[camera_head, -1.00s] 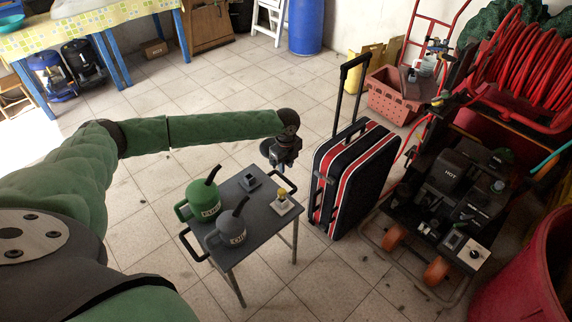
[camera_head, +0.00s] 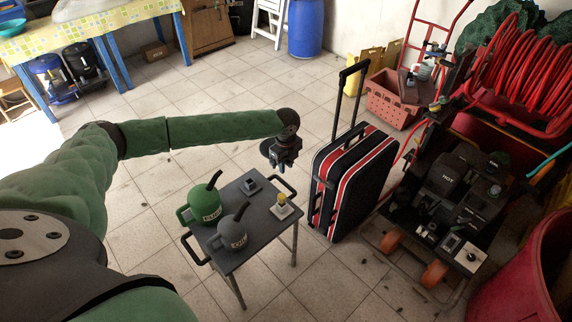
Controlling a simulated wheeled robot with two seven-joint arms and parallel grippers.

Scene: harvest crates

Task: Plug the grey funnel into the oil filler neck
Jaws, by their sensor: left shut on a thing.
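My left gripper (camera_head: 280,164) hangs in the middle of the view, above the far end of a small dark cart. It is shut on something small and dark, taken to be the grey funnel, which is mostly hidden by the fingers. A black engine unit (camera_head: 462,182) marked "HOT" sits on a wheeled frame at the right, well apart from the gripper. I cannot tell which of its small fittings is the oil filler neck. My right gripper is not in view.
The cart (camera_head: 232,261) carries a green can (camera_head: 203,207), a grey can (camera_head: 231,236), a small grey holder (camera_head: 250,187) and a pale block with a yellow top (camera_head: 282,206). A black-and-red suitcase (camera_head: 352,180) stands between cart and engine.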

